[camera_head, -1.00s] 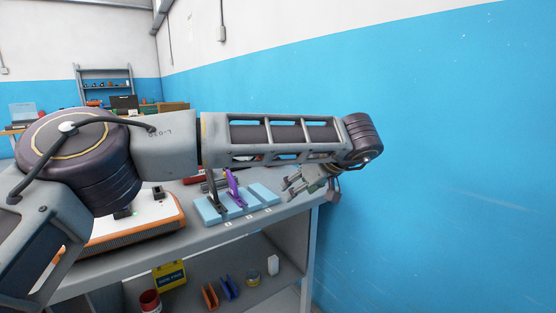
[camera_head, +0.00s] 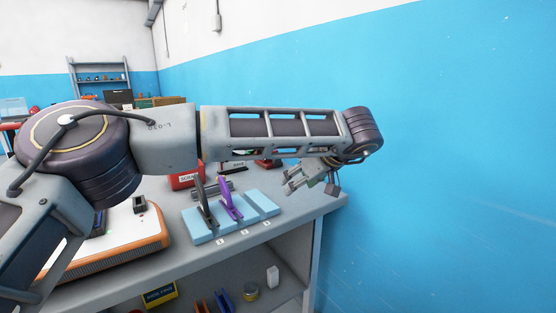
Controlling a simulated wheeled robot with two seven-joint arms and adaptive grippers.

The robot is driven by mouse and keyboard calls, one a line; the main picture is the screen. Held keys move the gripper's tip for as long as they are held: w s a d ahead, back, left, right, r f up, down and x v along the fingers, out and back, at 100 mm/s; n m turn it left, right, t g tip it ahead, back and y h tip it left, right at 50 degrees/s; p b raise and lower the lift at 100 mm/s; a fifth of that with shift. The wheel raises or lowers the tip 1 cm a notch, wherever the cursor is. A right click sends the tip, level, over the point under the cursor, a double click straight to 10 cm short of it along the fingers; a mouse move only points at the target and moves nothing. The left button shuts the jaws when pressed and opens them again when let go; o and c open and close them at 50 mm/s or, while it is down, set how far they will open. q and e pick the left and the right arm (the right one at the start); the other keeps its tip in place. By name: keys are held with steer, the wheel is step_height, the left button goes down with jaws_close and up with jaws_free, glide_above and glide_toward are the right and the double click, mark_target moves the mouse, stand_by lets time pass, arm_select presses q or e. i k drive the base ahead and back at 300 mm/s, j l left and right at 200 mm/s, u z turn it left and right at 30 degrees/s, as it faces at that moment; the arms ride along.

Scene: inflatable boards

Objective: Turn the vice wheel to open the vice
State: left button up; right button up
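My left arm crosses the view from the left. My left gripper (camera_head: 290,179) hangs at its far end, over the back right corner of the workbench (camera_head: 318,201). Its fingers point left and are spread apart, with nothing seen between them. I cannot make out the vice or its wheel clearly; my arm covers much of the bench's back. A small red item (camera_head: 268,163) shows partly below the forearm, left of the gripper, but I cannot tell what it is. My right gripper is not in view.
A light blue rack (camera_head: 262,204) holds a dark and a purple upright tool. A red labelled box (camera_head: 186,177) stands behind it. An orange-and-white device (camera_head: 140,243) sits at the left. A blue wall borders the bench's right side. Small items lie on the lower shelf.

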mark_target(276, 162)
steer(key=i, duration=1.05)
